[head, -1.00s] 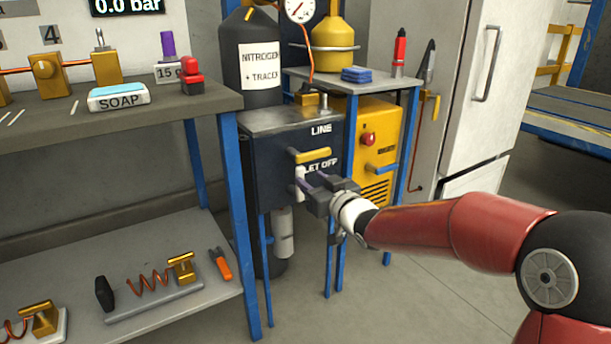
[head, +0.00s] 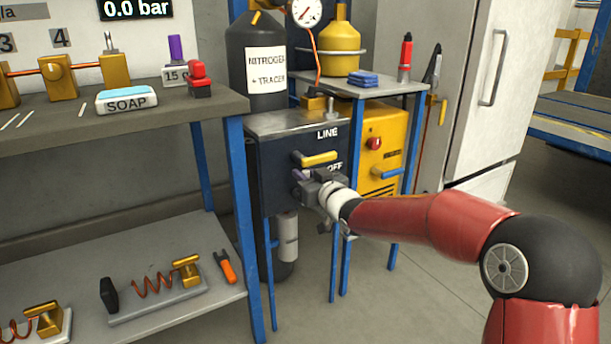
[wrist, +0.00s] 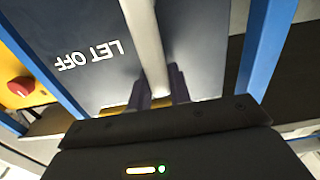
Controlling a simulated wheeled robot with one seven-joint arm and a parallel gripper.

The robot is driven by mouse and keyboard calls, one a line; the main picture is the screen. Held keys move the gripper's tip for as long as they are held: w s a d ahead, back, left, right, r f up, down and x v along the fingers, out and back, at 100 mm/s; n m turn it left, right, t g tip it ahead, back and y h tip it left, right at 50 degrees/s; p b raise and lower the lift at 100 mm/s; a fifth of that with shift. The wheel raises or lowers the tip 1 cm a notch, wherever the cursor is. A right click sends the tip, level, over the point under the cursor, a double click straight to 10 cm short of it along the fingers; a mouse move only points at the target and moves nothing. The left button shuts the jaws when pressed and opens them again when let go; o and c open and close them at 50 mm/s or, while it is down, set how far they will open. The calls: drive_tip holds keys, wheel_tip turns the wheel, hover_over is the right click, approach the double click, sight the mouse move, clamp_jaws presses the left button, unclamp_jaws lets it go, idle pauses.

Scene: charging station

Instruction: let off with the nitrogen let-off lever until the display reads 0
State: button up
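The display (head: 136,9) at the top of the head view reads 0.0 bar. The dark nitrogen panel (head: 275,160) carries a yellow lever (head: 319,159) below the word LINE. The pale let-off lever (wrist: 146,40) is beside the LET OFF lettering in the wrist view, where the letters are upside down. My gripper (wrist: 160,88) has a finger on each side of this lever, close against it, and appears shut on it. In the head view my gripper (head: 308,183) is at the panel front and hides most of the let-off lever.
A yellow machine (head: 383,145) with a red button stands right of the panel. Blue legs (head: 338,260) stand close to my gripper. A workbench (head: 130,125) with a lower shelf is at left. Open floor (head: 420,290) lies in front of the white cabinet.

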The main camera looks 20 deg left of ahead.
clamp_jaws()
drive_tip(key=shift+w+d, duration=0.1)
drive_tip(key=shift+w+d+r+m+p, duration=0.1)
drive_tip(key=shift+w+d+m+p, duration=0.3)
drive_tip(key=shift+m+p, duration=0.6)
drive_tip(key=w+d+f+m+p, duration=0.1)
drive_tip(key=f+m, duration=0.3)
drive_tip(key=m, duration=0.4)
drive_tip(key=w+d+f+m+p, duration=0.1)
drive_tip(key=w+d+f+m, duration=0.2)
drive_tip(key=m, duration=0.5)
drive_tip(key=shift+w+f, duration=0.4)
drive_tip(key=shift+f, duration=0.1)
